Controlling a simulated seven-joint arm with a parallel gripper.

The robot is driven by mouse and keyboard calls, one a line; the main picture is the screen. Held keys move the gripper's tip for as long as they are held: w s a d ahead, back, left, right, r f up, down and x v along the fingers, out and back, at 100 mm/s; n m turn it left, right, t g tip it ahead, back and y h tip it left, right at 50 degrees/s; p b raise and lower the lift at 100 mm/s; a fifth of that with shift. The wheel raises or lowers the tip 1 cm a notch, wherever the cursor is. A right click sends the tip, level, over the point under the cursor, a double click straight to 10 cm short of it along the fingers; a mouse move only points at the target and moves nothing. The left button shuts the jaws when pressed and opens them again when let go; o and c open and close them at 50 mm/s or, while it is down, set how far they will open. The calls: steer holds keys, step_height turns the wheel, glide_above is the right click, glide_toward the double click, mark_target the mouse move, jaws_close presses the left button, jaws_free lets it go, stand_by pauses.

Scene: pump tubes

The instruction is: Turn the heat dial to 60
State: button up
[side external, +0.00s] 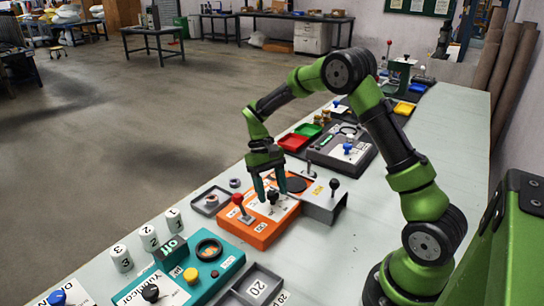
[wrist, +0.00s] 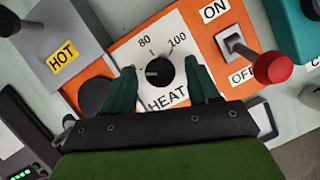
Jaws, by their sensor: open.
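The black heat dial (wrist: 165,72) sits on a white HEAT plate (wrist: 152,42) on an orange box (wrist: 100,68). The numbers 80 and 100 show above it; any 60 mark is hidden, perhaps by my left finger. A white mark on the dial points left in the wrist view. My gripper (wrist: 163,76) is open, with one finger on each side of the dial and a gap to it on both sides. In the side view my gripper (side external: 270,186) points down over the dial (side external: 272,197) on the orange box (side external: 262,236).
A red-knobbed ON/OFF lever (wrist: 272,67) stands right of the dial in the wrist view. A grey unit marked HOT (wrist: 62,54) adjoins on the left. A teal box (side external: 205,270) and a dark tray (side external: 210,201) are near the orange box. The table's right side (side external: 370,220) is clear.

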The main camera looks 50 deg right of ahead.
steer(key=v, duration=1.6)
steer(key=shift+r, duration=0.4)
steer(key=shift+w, duration=0.15)
steer(key=s+a+r+t, duration=0.1)
steer(key=s+a+t, duration=0.4)
steer(key=s, duration=0.6)
steer(key=s+a+r+t, duration=0.2)
steer(key=s+a+t, duration=0.4)
steer(key=s, duration=0.5)
steer(key=shift+a, duration=1.1)
